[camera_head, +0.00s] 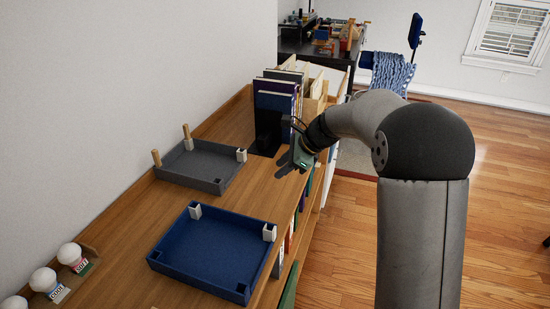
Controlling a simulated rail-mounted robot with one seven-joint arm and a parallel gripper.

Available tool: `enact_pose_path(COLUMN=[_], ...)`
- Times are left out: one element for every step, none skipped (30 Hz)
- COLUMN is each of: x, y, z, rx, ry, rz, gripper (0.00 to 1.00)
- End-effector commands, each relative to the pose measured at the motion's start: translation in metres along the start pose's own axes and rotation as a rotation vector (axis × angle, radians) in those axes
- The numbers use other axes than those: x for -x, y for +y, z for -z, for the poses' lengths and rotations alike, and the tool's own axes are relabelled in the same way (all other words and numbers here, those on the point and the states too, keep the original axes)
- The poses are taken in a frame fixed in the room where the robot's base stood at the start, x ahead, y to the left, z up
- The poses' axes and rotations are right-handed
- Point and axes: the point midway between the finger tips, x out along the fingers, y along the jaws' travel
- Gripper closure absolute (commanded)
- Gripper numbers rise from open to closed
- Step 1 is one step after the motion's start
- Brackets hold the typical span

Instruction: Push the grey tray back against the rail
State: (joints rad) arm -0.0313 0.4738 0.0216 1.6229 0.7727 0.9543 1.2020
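The grey tray (190,184) is a shallow open box on the wooden shelf top, near the back rail (128,205) along the wall. Two wooden pegs, one (156,158) at its left corner and one (187,131) at its far corner, stand on its wall side. I cannot tell whether the tray touches the rail or the pegs. White blocks show at its far and right corners. My gripper (288,166) is above the shelf's right edge, right of the grey tray and apart from it. Its fingers are small and dark here, so their opening is unclear.
A blue tray (208,270) with white clips sits nearer on the shelf. Upright books (276,100) and a black bookend (268,130) stand beyond my gripper. White-topped bottles (44,280) stand at the lower left. Bare wood lies between the grey tray and my gripper.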

Motion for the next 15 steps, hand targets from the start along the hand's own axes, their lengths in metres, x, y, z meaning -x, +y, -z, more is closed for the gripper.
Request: enact_pose_path(x=[0.02,0.03,0.043,0.053,0.062,0.074,0.082,0.089,0.097,0.103,0.108,0.113,0.116,0.119,0.121], y=[0.028,0.047,0.073,0.094,0.115,0.143,0.164,0.185,0.21,0.229,0.246,0.267,0.28,0.293,0.307], z=[0.001,0.004,0.01,0.015,0.021,0.029,0.035,0.042,0.051,0.058,0.065,0.073,0.079,0.085,0.092], rx=[0.125,0.214,0.34,0.436,0.534,0.662,0.754,0.844,0.959,1.039,1.115,1.207,1.268,1.324,1.387], ry=[0.048,0.082,0.127,0.16,0.191,0.229,0.254,0.276,0.302,0.318,0.332,0.345,0.353,0.359,0.364], rz=[-0.017,-0.036,-0.066,-0.093,-0.123,-0.166,-0.201,-0.237,-0.286,-0.324,-0.36,-0.407,-0.44,-0.471,-0.509], gripper=[0.69,0.69,0.69,0.69,0.69,0.69,0.69,0.69,0.69,0.69,0.69,0.69,0.69,0.69,0.69])
